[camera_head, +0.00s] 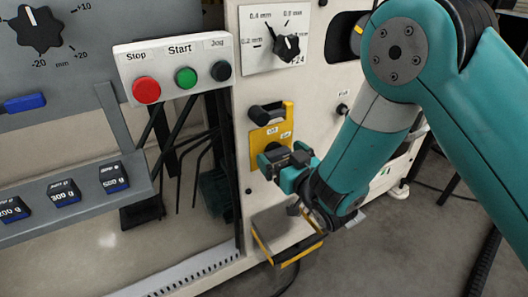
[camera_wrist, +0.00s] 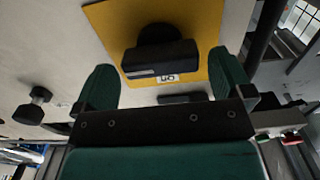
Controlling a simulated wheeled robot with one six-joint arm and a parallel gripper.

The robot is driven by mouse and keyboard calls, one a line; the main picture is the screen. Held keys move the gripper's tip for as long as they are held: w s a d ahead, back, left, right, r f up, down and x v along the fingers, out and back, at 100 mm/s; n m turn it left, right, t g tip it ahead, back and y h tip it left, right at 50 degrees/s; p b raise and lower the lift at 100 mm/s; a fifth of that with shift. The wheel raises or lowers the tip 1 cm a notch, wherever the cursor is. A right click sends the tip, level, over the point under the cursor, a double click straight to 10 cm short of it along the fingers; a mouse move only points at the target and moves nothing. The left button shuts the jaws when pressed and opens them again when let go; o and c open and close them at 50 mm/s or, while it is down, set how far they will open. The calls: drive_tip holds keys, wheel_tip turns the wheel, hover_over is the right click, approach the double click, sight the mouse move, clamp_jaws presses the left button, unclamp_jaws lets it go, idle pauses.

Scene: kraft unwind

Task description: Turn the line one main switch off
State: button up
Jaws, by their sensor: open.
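I cannot tell which plate switch this knob is.
A panel with a red Stop button (camera_head: 146,90), green Start button (camera_head: 186,78) and black Jog button (camera_head: 221,71) is left of the plate. A dial (camera_head: 287,47) sits above it. A yellow-edged open tray (camera_head: 272,258) juts out below my gripper. Weights (camera_head: 67,193) stand on a shelf at left.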

drive_tip(key=shift+x, duration=0.8)
drive_tip(key=shift+a, duration=0.1)
drive_tip(key=c, duration=0.9)
